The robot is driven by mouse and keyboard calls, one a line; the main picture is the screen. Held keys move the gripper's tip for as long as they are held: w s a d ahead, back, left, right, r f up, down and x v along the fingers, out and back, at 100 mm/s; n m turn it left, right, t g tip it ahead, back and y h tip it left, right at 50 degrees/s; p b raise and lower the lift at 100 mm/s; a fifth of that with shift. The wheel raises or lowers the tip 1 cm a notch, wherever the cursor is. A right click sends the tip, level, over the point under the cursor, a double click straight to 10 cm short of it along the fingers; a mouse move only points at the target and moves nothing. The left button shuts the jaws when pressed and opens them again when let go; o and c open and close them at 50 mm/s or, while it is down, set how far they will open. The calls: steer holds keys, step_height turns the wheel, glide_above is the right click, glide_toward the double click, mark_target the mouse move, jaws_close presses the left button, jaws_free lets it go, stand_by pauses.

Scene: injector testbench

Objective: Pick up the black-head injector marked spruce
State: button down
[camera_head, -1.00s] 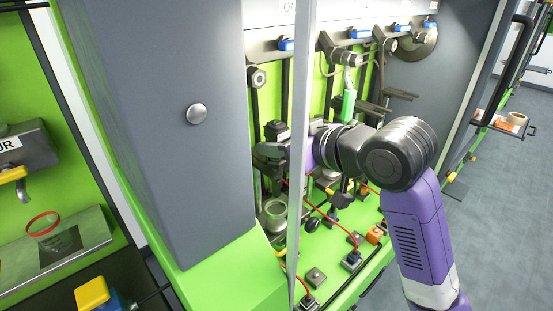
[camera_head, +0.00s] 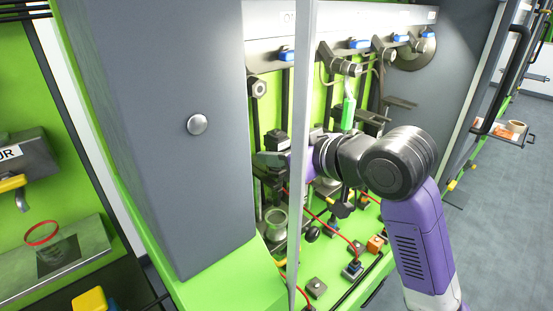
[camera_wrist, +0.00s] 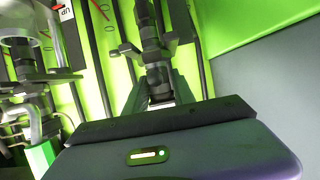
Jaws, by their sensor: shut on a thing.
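The black-head injector (camera_wrist: 151,52) stands in the middle of the wrist view, dark and stepped. Its lower end runs down between the fingers of my gripper (camera_wrist: 158,92), which is shut on it. In the head view my gripper (camera_head: 270,159) reaches into the bench from the right, behind the thin upright frame edge. A black block-shaped top (camera_head: 275,139) shows just above the fingers there. The frame edge hides part of my wrist. No spruce marking is readable in either view.
A grey cabinet panel (camera_head: 165,130) stands close left of my gripper. A metal cup (camera_head: 275,222) sits below it. Red cables (camera_head: 330,230) cross the green bench floor. A green-bodied injector (camera_head: 348,112) hangs behind my wrist. Blue clips (camera_head: 360,43) line the top rail.

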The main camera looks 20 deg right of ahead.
steer(key=shift+s+d+r, duration=0.15)
steer(key=shift+d+r, duration=0.05)
steer(key=shift+r, duration=0.4)
step_height(320, 180, up, 10)
steer(key=shift+d+r+b, duration=0.15)
steer(key=shift+r+b, duration=0.1)
steer(key=shift+b, duration=0.2)
steer(key=s+d+b, duration=0.3)
steer(key=s+d, duration=0.7)
steer(key=d, duration=0.6)
steer(key=a+f+p, duration=0.2)
steer(key=a+f, duration=0.8)
steer(key=a, duration=0.3)
steer(key=shift+w+a+f+b, duration=0.1)
steer(key=shift+w+a+b, duration=0.45)
steer(key=shift+w, duration=1.15)
steer(key=shift+w+a+f+b, duration=0.15)
steer(key=shift+w+a+b, duration=0.4)
steer(key=shift+w, duration=1.15)
steer(key=shift+w+a+f+b, duration=0.1)
steer(key=shift+w+a+b, duration=0.45)
steer(key=shift+w, duration=1.15)
steer(key=shift+a+f, duration=0.2)
steer(key=shift+f, duration=0.2)
